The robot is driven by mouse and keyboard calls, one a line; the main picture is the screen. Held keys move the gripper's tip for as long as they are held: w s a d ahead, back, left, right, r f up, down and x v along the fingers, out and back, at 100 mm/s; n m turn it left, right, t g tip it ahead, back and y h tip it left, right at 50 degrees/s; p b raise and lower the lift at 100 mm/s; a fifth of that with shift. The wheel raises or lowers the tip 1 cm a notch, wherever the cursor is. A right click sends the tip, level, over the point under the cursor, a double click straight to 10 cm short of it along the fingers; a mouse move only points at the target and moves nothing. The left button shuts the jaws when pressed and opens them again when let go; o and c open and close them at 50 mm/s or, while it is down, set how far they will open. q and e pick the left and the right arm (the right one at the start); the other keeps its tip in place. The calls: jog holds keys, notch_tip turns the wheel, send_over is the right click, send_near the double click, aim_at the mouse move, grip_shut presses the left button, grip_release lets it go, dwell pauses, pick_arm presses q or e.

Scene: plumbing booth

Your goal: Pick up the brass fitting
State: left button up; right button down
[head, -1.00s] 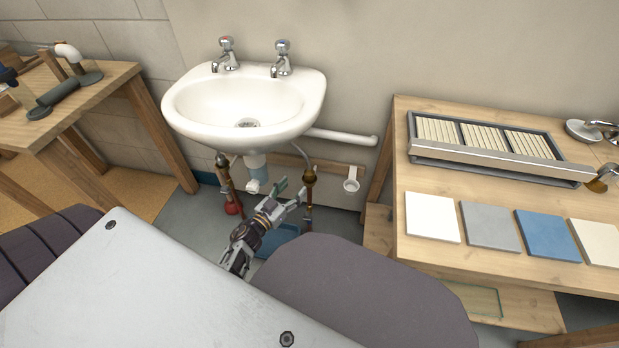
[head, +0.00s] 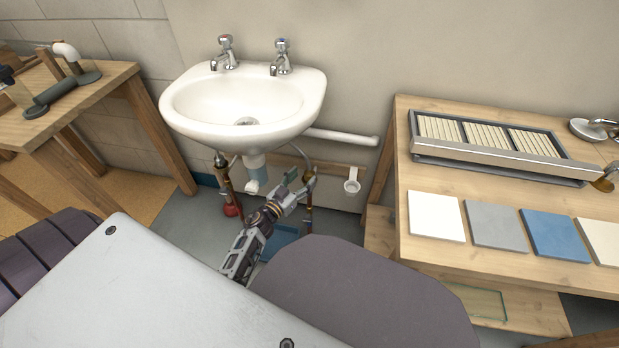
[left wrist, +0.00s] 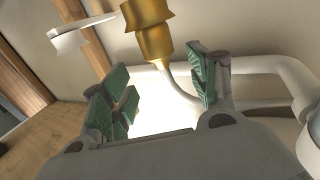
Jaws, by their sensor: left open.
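The brass fitting (left wrist: 152,38) shows in the left wrist view at the top middle, just past my fingertips, with a pale curved pipe coming off it. In the head view it is mostly hidden by my left gripper (head: 301,180), which is under the right side of the basin. My left gripper also shows in the left wrist view (left wrist: 160,65), with its green-padded fingers spread apart and nothing held between them. Whether the fingers touch the fitting I cannot tell. My right gripper is not in view.
The white basin (head: 245,105) hangs above the gripper. A white waste pipe (head: 340,137) runs along the wall. A white ring bracket (head: 352,186) sits to the right, a blue tray (head: 283,238) below. A wooden bench with tiles (head: 435,217) stands at right.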

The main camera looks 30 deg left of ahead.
aim_at(309, 169)
pick_arm(q)
jog(key=shift+w, duration=0.15)
jog(key=shift+w+d+b, duration=0.1)
jog(key=shift+w+b, duration=0.9)
jog(key=shift+w, duration=0.55)
jog(key=shift+w+d, duration=0.1)
jog(key=shift+w, duration=0.8)
jog(key=shift+r, duration=0.1)
jog(key=c, duration=1.2)
jog(key=shift+r, duration=0.1)
jog(key=shift+r, duration=0.1)
